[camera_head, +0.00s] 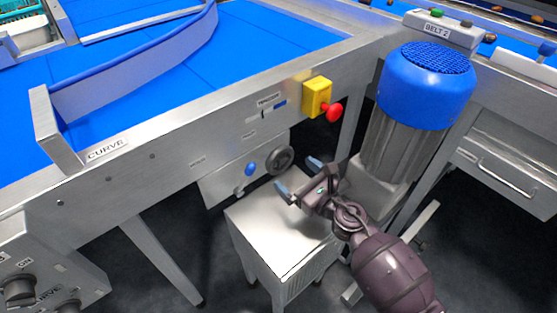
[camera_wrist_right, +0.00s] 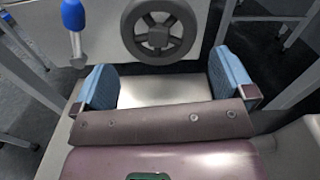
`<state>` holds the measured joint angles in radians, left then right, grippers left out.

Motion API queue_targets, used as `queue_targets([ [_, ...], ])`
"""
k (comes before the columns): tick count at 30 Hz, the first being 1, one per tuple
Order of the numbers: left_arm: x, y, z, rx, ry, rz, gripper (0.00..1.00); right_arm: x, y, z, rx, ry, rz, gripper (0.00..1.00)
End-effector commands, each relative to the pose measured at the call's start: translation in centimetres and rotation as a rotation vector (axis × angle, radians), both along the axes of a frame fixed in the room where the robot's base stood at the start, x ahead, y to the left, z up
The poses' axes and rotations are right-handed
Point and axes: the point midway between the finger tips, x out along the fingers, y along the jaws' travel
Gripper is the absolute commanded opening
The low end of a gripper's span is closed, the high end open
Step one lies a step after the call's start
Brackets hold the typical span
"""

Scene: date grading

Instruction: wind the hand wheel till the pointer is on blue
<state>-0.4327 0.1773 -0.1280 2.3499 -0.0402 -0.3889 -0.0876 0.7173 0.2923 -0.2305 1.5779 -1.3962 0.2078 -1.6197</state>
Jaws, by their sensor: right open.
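The dark grey hand wheel (camera_head: 280,160) sits on a metal plate below the conveyor's side rail. In the right wrist view the hand wheel (camera_wrist_right: 158,32) shows its spokes and hub, straight ahead. My right gripper (camera_head: 298,176) is open and empty, just short of the wheel and a little below it. Its two blue fingertips stand apart in the right wrist view (camera_wrist_right: 165,80), not touching the wheel. A dark mark lies left of the blue; the pointer is too small to read surely. My left gripper is out of view.
A blue-knobbed lever (camera_head: 249,170) is close left of the wheel. A yellow box with a red button (camera_head: 333,112) is above right. A blue-capped motor (camera_head: 425,85) stands to the right. A metal cabinet (camera_head: 262,222) is below my gripper.

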Motion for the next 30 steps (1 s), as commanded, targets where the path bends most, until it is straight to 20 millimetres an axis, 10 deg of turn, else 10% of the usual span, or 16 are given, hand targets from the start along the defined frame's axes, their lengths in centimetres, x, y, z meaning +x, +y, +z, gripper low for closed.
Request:
queue_targets([
  [12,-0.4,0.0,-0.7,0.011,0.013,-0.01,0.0,4.8,3.5,-0.3,0.001,0.005,0.0,1.0],
  [26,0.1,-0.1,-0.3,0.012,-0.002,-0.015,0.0,5.6,4.1,-0.1,0.001,0.003,-0.001,1.0],
  [30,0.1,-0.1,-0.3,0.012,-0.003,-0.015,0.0,5.6,4.1,-0.1,0.001,0.003,-0.001,0.8],
])
